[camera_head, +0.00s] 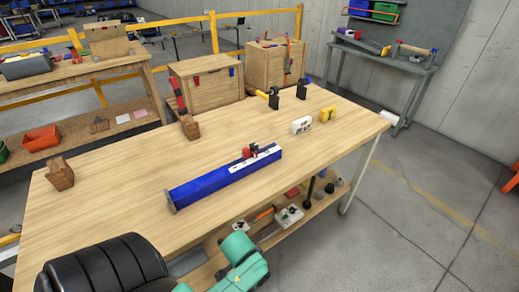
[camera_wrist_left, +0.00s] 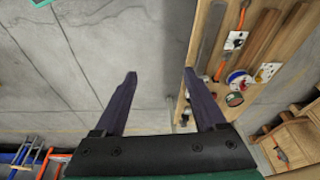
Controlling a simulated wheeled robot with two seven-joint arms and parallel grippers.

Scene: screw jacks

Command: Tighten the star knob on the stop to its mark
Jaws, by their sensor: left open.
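A long blue rail (camera_head: 215,183) with a white strip (camera_head: 262,158) along one end lies on the wooden workbench in the head view. A small red and dark piece (camera_head: 249,152), apparently the stop with its knob, sits on the rail near its right end. The knob's star shape and its mark are too small to make out. My left gripper (camera_wrist_left: 160,73) is open and empty in the left wrist view, with its two dark fingers apart. It points toward the grey floor, away from the rail. My right gripper is not in view.
The workbench (camera_head: 110,205) has clear space around the rail. Wooden blocks (camera_head: 60,175) stand at its left and back. A lower shelf (camera_head: 330,190) holds loose parts.

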